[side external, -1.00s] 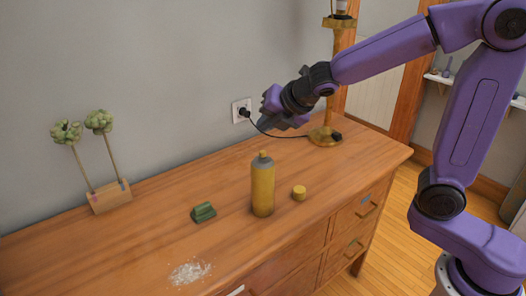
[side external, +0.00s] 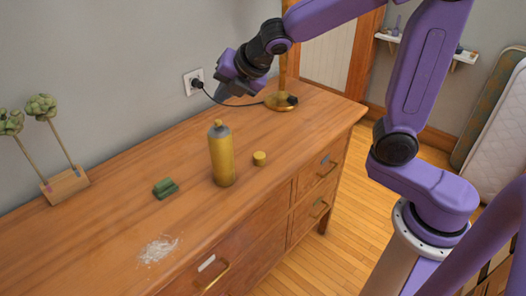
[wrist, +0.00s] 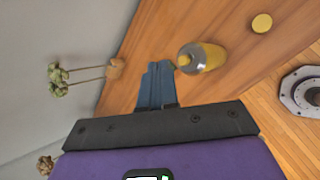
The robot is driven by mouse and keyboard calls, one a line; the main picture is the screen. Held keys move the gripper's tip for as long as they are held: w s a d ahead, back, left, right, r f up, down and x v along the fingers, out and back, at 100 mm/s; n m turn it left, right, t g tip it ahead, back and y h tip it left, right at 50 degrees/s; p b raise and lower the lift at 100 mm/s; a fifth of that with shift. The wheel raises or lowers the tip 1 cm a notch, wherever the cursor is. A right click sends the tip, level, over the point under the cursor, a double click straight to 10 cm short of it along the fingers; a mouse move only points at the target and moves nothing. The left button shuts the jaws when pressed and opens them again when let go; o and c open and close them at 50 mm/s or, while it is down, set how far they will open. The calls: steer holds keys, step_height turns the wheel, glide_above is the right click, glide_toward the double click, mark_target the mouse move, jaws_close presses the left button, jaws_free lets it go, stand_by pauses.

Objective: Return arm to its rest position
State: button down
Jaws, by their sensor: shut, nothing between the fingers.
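My purple arm reaches in from the right in the side view. My gripper (side external: 222,92) is above the back of the dresser, close to the wall and the socket, pointing down and left. In the wrist view my gripper's blue-grey fingers (wrist: 156,84) are together with nothing between them. The gripper is apart from the yellow bottle (side external: 222,158), which stands upright on the dresser and also shows in the wrist view (wrist: 208,57).
The wooden dresser (side external: 110,225) holds a yellow cap (side external: 259,158), a green block (side external: 165,188), white powder (side external: 158,250), a plant stand (side external: 66,186) and a brass lamp base (side external: 280,102). A black cord runs from the wall socket (side external: 194,81). Upright mattresses (side external: 500,130) lean at right.

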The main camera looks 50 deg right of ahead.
steer(key=s+d+f+m+g, duration=0.2)
steer(key=s+m, duration=0.2)
steer(key=s, duration=0.6)
steer(key=s+d+f+m+g, duration=0.3)
steer(key=s+m, duration=0.2)
steer(key=s, duration=0.6)
steer(key=s+d+f+m+g, duration=0.2)
steer(key=s+m, duration=0.3)
steer(key=s, duration=0.5)
steer(key=shift+s+d+f+g+h, duration=0.2)
steer(key=shift+f+g+h, duration=0.15)
steer(key=shift+g, duration=0.35)
